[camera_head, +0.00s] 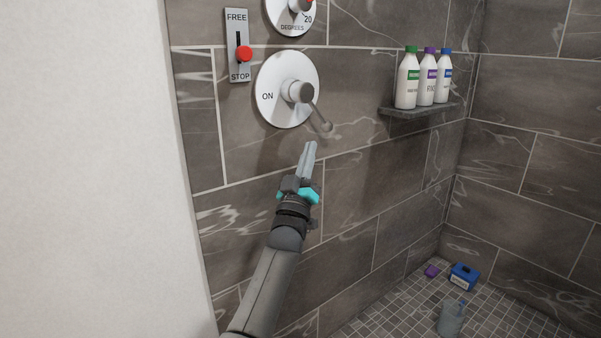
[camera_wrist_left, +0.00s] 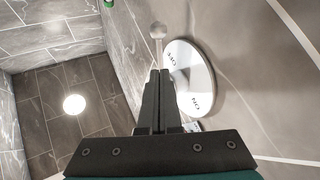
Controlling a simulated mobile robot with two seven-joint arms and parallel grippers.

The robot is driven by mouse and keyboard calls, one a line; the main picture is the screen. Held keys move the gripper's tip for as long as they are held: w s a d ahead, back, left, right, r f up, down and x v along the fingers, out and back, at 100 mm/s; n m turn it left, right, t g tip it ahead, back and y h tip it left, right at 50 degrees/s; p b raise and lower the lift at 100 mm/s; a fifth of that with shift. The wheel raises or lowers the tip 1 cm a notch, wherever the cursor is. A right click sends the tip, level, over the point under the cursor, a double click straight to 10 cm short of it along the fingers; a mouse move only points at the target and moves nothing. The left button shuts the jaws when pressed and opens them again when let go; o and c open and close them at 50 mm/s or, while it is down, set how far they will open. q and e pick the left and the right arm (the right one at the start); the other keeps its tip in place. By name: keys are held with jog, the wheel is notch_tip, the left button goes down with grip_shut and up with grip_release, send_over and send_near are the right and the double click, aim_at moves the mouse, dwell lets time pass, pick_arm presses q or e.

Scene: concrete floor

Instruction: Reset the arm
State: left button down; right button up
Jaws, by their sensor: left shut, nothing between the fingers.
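My left gripper (camera_head: 309,150) points up at the tiled wall, just below the round white shower dial (camera_head: 272,83) and its lever (camera_head: 318,115). Its fingers are shut and empty, and a small gap seems to lie between the fingertips and the lever's knob. The lever slants down to the right. In the left wrist view, the shut fingers (camera_wrist_left: 158,85) show in front of the dial (camera_wrist_left: 199,75), which bears the words OFF and ON. The lever's knob (camera_wrist_left: 158,29) is beyond the fingertips. My right gripper is in neither view.
A FREE/STOP plate (camera_head: 232,68) with a red knob and a temperature dial (camera_head: 284,17) are above. Several-bottle-wide shelf (camera_head: 420,112) holds three white bottles at right. On the shower floor are a blue box (camera_head: 464,277), a purple item (camera_head: 432,271) and a grey bottle (camera_head: 451,320).

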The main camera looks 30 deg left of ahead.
pick_arm(q)
jog(key=p+v, duration=0.1)
jog(key=v, duration=0.5)
jog(key=shift+s, duration=0.15)
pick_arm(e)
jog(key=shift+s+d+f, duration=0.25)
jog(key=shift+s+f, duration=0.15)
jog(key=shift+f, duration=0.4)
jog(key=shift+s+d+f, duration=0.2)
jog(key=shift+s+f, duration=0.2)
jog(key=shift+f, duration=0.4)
